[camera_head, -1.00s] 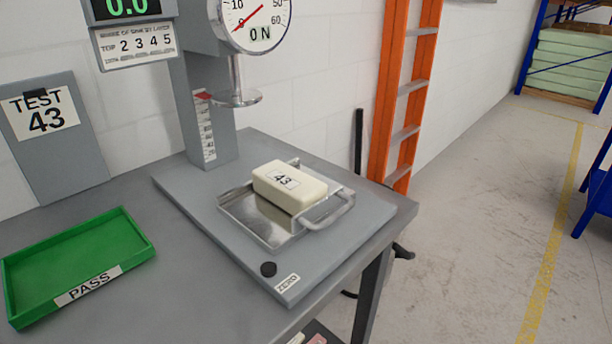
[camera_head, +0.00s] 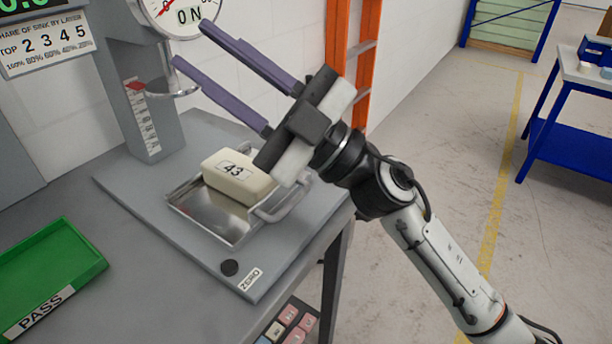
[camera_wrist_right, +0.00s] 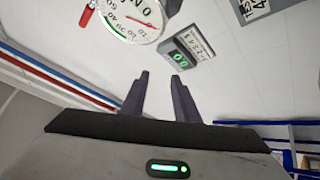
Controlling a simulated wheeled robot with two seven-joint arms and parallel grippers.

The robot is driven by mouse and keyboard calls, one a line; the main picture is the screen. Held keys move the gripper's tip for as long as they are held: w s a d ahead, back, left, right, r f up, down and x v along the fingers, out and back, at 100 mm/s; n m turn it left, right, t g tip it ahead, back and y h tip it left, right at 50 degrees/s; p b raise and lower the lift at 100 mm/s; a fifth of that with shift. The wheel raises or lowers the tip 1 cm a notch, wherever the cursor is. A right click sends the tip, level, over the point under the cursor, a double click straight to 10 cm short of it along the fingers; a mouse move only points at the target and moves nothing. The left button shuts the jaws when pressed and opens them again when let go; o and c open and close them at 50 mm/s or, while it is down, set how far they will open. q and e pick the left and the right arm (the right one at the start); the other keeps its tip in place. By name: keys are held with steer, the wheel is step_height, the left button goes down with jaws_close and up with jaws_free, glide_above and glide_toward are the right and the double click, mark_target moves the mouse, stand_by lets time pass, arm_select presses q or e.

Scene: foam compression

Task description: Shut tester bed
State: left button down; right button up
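The tester bed (camera_head: 182,203) is a shiny metal tray with a raised rim and a handle (camera_head: 284,205) on its right side, on the grey tester base (camera_head: 150,205). A cream foam block (camera_head: 238,178) labelled 43 lies at its back right part. The round press plate (camera_head: 172,88) hangs behind and above the tray, apart from the block. My right gripper (camera_head: 190,43) is open and empty, its two purple fingers pointing up-left above the bed. In the right wrist view its fingers (camera_wrist_right: 156,78) stand apart with nothing between them. My left gripper is not seen.
A green PASS tray (camera_head: 85,245) lies at the left on the table. A black knob (camera_head: 229,267) is at the base's front. An orange ladder (camera_head: 368,55) stands behind my right arm. A dial gauge (camera_head: 182,12) tops the tester. Coloured blocks (camera_head: 288,315) lie below the table.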

steer(key=s+a+n+g+h, duration=0.2)
steer(key=s+a+n+g, duration=0.3)
steer(key=g, duration=0.3)
steer(key=t+h, duration=0.2)
steer(key=h, duration=1.8)
glide_toward(303, 190)
steer(key=f, duration=0.4)
steer(key=a+f, duration=0.1)
steer(key=f, duration=0.2)
steer(key=shift+w+f+p, duration=0.1)
steer(key=shift+w+p, duration=0.2)
steer(key=shift+p, duration=0.05)
jaws_close()
